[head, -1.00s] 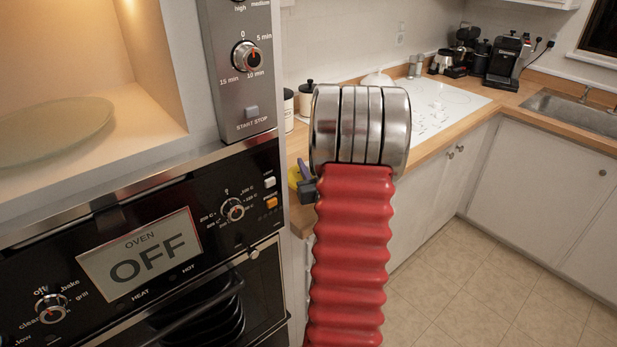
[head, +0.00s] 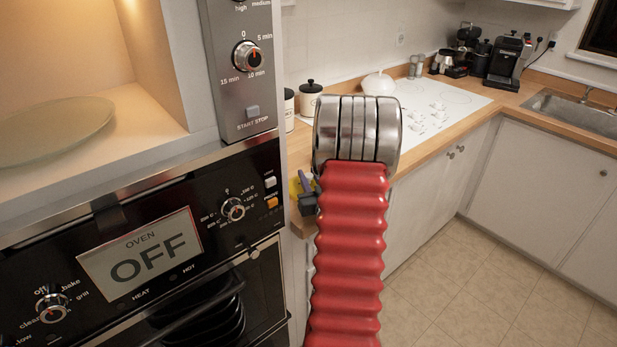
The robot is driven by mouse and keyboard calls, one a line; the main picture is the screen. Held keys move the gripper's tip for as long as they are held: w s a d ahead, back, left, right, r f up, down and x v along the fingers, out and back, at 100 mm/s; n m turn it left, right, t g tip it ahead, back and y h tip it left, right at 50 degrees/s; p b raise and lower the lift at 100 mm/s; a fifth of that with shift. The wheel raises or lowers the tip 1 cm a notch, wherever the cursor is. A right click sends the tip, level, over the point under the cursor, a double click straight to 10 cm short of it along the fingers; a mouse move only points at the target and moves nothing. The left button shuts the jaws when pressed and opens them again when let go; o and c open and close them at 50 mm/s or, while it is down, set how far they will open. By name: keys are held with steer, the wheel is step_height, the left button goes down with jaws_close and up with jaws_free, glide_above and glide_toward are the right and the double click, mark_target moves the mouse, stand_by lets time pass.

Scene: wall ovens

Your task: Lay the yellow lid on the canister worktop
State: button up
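The yellow lid (head: 294,187) shows as a small patch beside the oven column, at the near left end of the worktop. Most of it is hidden by my gripper and the column edge. My gripper (head: 303,184) shows only in part, as a purple finger and a dark grey body left of my red arm sleeve. It holds the lid, which moves along with it; the fingertips are not clearly seen. The canister worktop (head: 300,128) is wooden and carries two white canisters with black lids, one (head: 310,100) plainly seen and one (head: 289,108) partly behind the column.
The oven (head: 140,260) with its display reading OFF fills the left, close to my gripper. A white hob (head: 440,100) with a white pot (head: 378,84) lies farther along the worktop. Coffee machines (head: 508,62) and a sink (head: 570,112) are at the back right.

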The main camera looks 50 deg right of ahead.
steer(key=o, duration=0.4)
steer(key=shift+r, duration=0.15)
steer(key=v, duration=1.2)
steer(key=shift+s, duration=0.1)
stand_by(0.6)
